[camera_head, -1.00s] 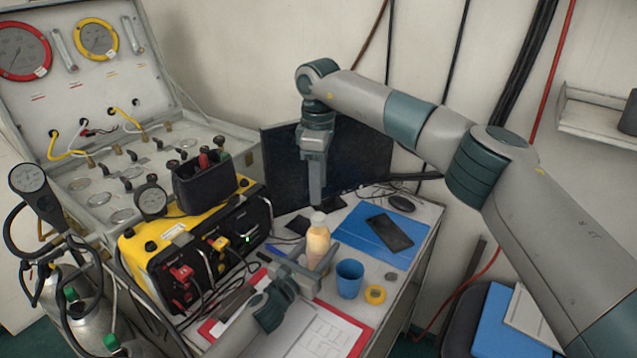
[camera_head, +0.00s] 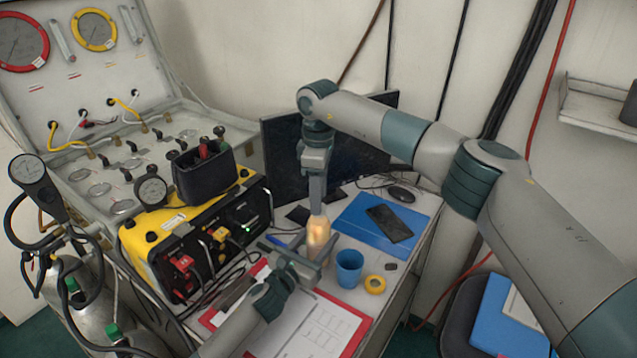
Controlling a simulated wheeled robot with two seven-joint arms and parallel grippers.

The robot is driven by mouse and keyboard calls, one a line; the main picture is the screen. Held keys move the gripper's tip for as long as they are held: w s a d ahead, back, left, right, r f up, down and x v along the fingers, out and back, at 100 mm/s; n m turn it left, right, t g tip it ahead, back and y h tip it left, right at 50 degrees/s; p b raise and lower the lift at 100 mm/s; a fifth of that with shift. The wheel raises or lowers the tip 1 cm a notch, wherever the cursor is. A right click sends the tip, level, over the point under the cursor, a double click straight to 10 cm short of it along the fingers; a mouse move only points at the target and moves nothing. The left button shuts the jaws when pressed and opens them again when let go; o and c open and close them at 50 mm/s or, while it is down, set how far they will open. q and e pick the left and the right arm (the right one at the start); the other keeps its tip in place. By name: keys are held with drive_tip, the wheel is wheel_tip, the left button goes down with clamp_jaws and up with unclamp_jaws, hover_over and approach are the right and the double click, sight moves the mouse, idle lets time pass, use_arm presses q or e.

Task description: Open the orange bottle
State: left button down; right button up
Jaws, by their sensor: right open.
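The orange bottle (camera_head: 317,236) stands upright on the table, its pale orange body visible below my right gripper. My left gripper (camera_head: 313,256) reaches in from the bottom left and is closed around the lower body of the bottle, with a finger showing along its right side. My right gripper (camera_head: 318,208) points straight down over the bottle, with its open fingertips at the height of the bottle's top. The fingers are seen edge-on and hide most of the cap, so contact with it cannot be told.
A blue cup (camera_head: 349,268) and a yellow tape roll (camera_head: 375,284) stand close right of the bottle. A phone (camera_head: 389,223) lies on a blue folder (camera_head: 352,219). A red clipboard (camera_head: 352,340) lies in front. The yellow air panel box (camera_head: 150,236) is left, a dark monitor (camera_head: 276,150) behind.

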drive_tip(key=shift+f, duration=0.9)
clamp_jaws()
